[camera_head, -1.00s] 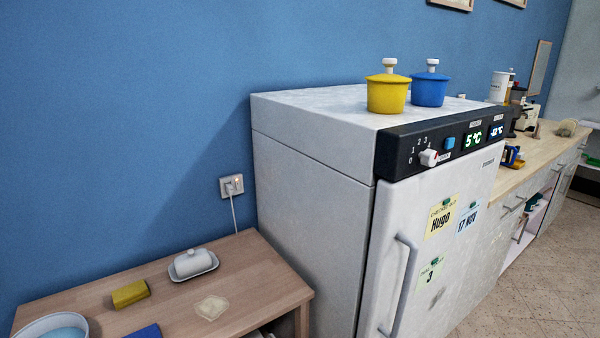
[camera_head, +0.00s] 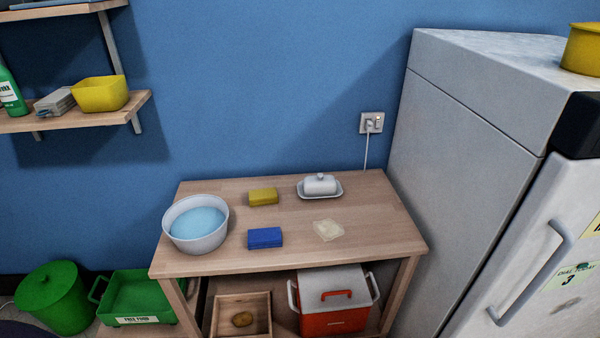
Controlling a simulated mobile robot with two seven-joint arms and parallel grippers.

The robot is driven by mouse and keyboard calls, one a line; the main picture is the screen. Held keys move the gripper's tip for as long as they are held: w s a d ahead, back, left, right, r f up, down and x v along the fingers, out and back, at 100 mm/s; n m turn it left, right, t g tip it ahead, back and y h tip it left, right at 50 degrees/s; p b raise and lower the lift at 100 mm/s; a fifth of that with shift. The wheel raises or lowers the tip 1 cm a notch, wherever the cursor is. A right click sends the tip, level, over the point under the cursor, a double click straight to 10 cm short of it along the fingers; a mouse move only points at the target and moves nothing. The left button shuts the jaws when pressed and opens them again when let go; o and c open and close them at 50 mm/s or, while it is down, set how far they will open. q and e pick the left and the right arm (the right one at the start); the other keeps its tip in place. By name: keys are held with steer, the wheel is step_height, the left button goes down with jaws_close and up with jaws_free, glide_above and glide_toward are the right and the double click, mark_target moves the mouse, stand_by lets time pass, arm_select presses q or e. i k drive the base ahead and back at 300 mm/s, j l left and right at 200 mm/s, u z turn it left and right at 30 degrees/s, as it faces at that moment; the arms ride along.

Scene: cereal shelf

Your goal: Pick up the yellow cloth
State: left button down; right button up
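The yellow cloth (camera_head: 263,197) is a small folded block lying flat on the wooden table (camera_head: 360,249), near the middle of its back half. A similar blue folded cloth (camera_head: 265,238) lies in front of it, apart from it. The yellow cloth is fully visible and nothing touches it. Neither of my grippers is in view.
A white bowl of water (camera_head: 197,224) stands left of the cloth. A white butter dish (camera_head: 319,186) and a pale flat patch (camera_head: 328,230) are to the right. The fridge (camera_head: 468,150) flanks the table's right. A wall shelf (camera_head: 75,111) is upper left.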

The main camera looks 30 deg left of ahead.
mark_target(264, 196)
steer(key=u, duration=1.55)
steer(key=i+j+z, duration=0.2)
steer(key=j, duration=0.2)
steer(key=i+j+z, duration=0.2)
steer(key=j, duration=0.2)
steer(key=j+z, duration=0.2)
steer(key=j, duration=0.2)
